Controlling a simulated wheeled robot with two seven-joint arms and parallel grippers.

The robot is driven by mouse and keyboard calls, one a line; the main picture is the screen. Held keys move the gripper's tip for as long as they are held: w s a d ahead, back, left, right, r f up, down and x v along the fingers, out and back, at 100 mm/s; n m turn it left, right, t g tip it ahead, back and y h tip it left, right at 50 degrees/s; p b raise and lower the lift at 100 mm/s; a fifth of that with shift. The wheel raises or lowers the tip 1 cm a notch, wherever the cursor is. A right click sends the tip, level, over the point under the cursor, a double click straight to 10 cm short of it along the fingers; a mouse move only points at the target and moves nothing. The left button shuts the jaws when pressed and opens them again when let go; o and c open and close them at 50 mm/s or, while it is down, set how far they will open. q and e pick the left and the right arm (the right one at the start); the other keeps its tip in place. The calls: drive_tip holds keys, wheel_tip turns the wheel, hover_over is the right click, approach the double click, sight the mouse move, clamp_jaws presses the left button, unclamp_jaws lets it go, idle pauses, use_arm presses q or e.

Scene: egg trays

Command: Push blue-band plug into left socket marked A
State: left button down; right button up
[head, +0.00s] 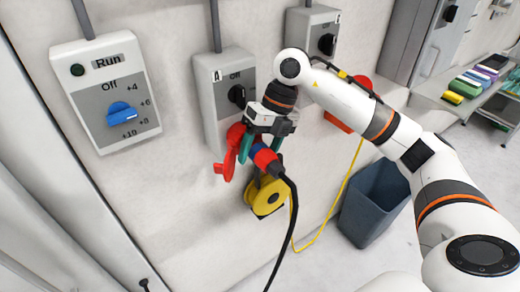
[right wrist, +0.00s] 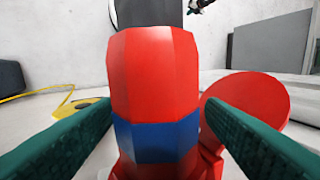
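The plug (head: 265,159) is red with a blue band, and a black cable hangs from its back end. In the right wrist view the plug (right wrist: 155,75) stands between the green fingertips, level with the blue band. My right gripper (head: 260,146) is shut on it, with the fingertips against both sides. The red socket (head: 222,170) sits under the grey switch box (head: 207,95) marked A. Its round red lid (right wrist: 247,110) shows beside the plug, swung open. The plug's front end is at the socket, but I cannot tell how deep it sits. My left gripper is out of view.
A second switch box (head: 300,25) is further right, with a red socket (head: 362,85) partly behind my arm. A large control box (head: 103,90) is at left. A blue-grey bin (head: 375,200) stands on the floor.

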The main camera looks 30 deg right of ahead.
drive_tip(key=shift+s, duration=0.1)
drive_tip(key=b+v, duration=0.2)
drive_tip(key=v, duration=1)
